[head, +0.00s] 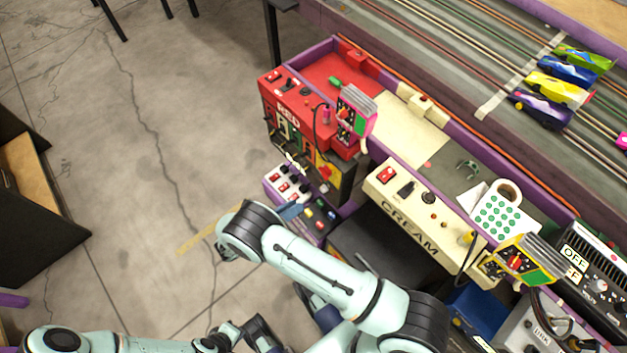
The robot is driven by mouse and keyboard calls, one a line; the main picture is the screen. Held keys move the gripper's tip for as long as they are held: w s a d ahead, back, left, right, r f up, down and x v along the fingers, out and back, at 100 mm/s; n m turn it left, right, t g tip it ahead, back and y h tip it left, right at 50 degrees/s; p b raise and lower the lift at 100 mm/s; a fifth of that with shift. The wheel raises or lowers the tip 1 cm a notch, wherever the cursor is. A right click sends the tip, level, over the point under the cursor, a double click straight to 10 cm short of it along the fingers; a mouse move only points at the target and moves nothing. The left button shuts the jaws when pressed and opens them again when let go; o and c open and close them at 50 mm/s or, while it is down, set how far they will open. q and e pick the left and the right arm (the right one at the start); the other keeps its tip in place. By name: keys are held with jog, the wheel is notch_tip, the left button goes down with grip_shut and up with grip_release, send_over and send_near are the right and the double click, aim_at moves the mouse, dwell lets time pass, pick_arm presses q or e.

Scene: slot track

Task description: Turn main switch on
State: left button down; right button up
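No label reading "main switch" is legible. A black panel (590,278) at the right edge has knobs and white "OFF" labels (573,254). A low purple box (273,182) beside the red station carries several red rocker switches on white plates; their positions are too small to tell. My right arm reaches across the lower middle.
A red control station (288,98) and a cream station (410,208) line the purple-edged track table. Several toy cars (555,90) sit on the track at upper right.

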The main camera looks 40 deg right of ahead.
aim_at(325, 172)
jog(key=w+d+r+t+h, duration=0.1)
jog(key=w+d+r, duration=0.1)
jog(key=d, duration=0.9)
jog(key=shift+w+d+r+n+h, duration=0.2)
jog(key=shift+w+r+n+h, duration=0.15)
jog(key=shift+w, duration=0.25)
jog(key=shift+f, duration=0.1)
grip_shut()
